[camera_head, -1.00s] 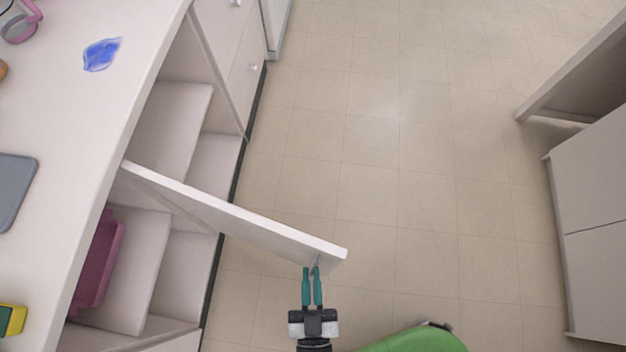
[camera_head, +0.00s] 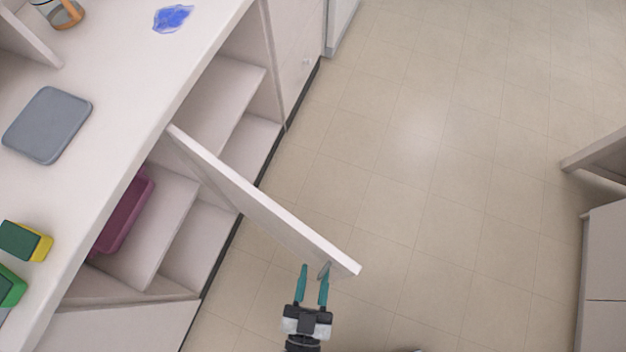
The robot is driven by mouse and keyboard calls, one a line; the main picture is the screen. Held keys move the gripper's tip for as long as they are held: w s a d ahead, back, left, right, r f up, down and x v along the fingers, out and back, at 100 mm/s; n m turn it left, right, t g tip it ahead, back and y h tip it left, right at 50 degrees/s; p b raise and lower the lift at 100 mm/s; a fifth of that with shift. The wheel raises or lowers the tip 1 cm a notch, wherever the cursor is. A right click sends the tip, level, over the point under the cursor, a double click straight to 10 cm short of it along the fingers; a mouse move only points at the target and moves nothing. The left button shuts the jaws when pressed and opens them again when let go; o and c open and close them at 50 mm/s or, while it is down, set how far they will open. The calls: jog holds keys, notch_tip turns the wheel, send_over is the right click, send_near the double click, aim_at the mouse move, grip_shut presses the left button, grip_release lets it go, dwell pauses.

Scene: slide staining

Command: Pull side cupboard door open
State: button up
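The side cupboard door (camera_head: 262,208) is a white panel standing swung out from the cupboard, roughly square to its front. Its free end reaches over the floor near the lower middle. A small handle (camera_head: 325,268) shows near that end, on the face towards me. My gripper (camera_head: 314,268) has teal fingers, spread apart, just below the door's free end. The right finger is close to the handle; I cannot tell whether they touch. Nothing is visibly held. The open cupboard shows shelves (camera_head: 178,222) and a magenta bin (camera_head: 126,215).
The white counter (camera_head: 110,110) on the left carries a grey tray (camera_head: 47,124), sponges (camera_head: 25,241) and a blue stain (camera_head: 173,18). A pale cabinet (camera_head: 604,250) stands at the far right. The tiled floor (camera_head: 430,190) between is clear.

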jog(key=shift+s, duration=0.1)
jog(key=b+v, duration=0.2)
jog(key=v, duration=0.8)
jog(key=shift+s, duration=0.3)
jog(key=shift+a, duration=0.1)
